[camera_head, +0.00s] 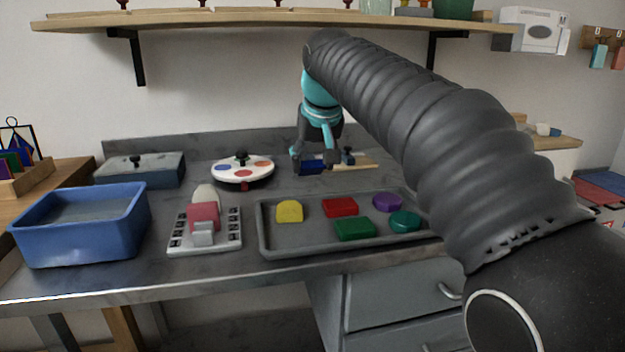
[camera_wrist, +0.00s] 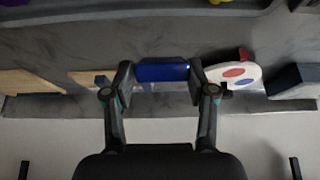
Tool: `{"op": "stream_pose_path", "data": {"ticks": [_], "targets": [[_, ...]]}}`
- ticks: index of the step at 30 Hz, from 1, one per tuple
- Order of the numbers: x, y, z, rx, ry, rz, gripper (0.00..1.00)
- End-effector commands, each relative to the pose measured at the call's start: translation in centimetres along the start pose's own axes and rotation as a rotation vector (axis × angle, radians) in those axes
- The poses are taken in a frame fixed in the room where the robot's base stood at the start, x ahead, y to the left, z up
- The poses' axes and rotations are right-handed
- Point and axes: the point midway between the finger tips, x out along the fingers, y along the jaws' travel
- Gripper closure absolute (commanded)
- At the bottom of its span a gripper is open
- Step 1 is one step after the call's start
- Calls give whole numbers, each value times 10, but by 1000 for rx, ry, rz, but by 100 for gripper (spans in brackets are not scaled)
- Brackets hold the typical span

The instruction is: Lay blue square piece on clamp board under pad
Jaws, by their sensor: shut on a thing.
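My gripper (camera_head: 316,160) is shut on the blue square piece (camera_head: 311,168), above the back of the grey worktop. In the wrist view the blue piece (camera_wrist: 162,73) spans the gap between the two fingertips (camera_wrist: 160,76). A light wooden board (camera_head: 360,165) with a small dark blue part (camera_head: 347,155) on it, apparently the clamp board, lies just right of and behind my gripper. Its wood also shows left of my fingers in the wrist view (camera_wrist: 85,77). The pad cannot be made out clearly, and my fingers and the piece hide part of the board.
A grey tray (camera_head: 264,240) holds several coloured pieces in front. Further left are a grey device with a pink block (camera_head: 203,217), a blue bin (camera_head: 80,245) and a lidded grey box (camera_head: 140,172). A shelf (camera_head: 260,22) hangs above.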

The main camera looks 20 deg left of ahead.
Motion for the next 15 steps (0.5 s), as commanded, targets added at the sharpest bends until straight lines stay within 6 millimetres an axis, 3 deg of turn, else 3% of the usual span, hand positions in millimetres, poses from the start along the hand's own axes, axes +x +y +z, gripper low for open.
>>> {"op": "stream_pose_path", "data": {"ticks": [10,15], "targets": [[33,-2,15,1,0,0,87],[38,-2,18,1,1,0,87]]}}
